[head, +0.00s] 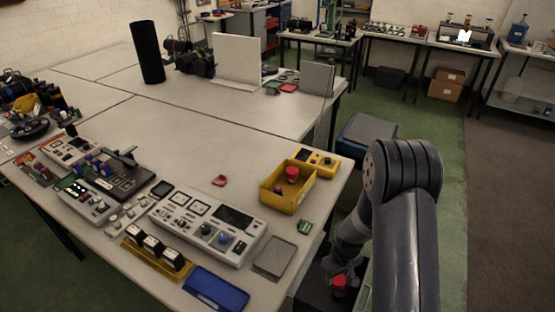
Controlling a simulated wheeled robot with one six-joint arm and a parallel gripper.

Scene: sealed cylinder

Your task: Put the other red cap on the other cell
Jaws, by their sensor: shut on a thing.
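My gripper (341,272) hangs low at the right, beyond the table's right edge. It is shut on a small red object (339,287), which looks like a red cap. Below and around it is a dark surface (316,289), partly hidden by my arm. A yellow bin (283,201) on the table's right side holds another round red piece (291,173) near its back edge. I cannot tell whether that piece sits on a cell. No cell can be clearly made out near my gripper; my arm hides part of that area.
A yellow device (318,161) stands behind the bin. A grey panel instrument (208,225), a blue tray (215,290), a yellow rack (155,261) of black blocks and a grey plate (275,257) lie nearby.

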